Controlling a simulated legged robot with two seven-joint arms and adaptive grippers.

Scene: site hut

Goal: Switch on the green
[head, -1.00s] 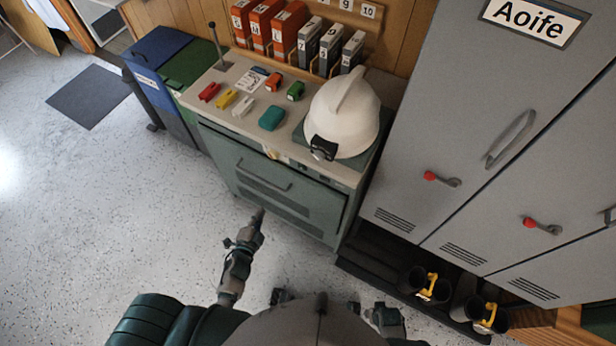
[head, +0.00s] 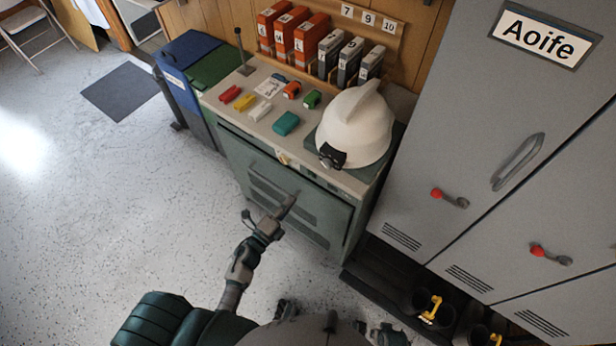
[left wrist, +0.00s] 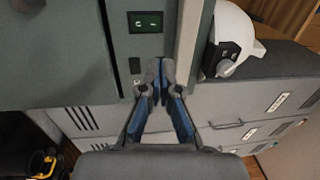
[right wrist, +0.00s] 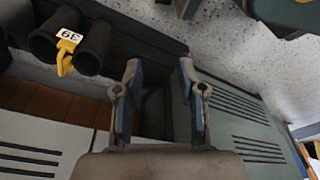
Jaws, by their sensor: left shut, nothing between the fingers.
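In the head view the left gripper (head: 288,205) points at the front of the cabinet (head: 240,160); contact cannot be told. On the worktop lie a small green device (head: 312,99) and a teal one (head: 286,123). My right gripper (right wrist: 158,75) is open and empty, near the dark boot rack.
A white helmet with a headlamp (head: 358,125) stands on the worktop's right side. Red (head: 230,94), yellow (head: 244,102) and orange (head: 292,90) devices lie there too. Grey lockers (head: 480,150) stand at right. Bins (head: 190,75) stand at left.

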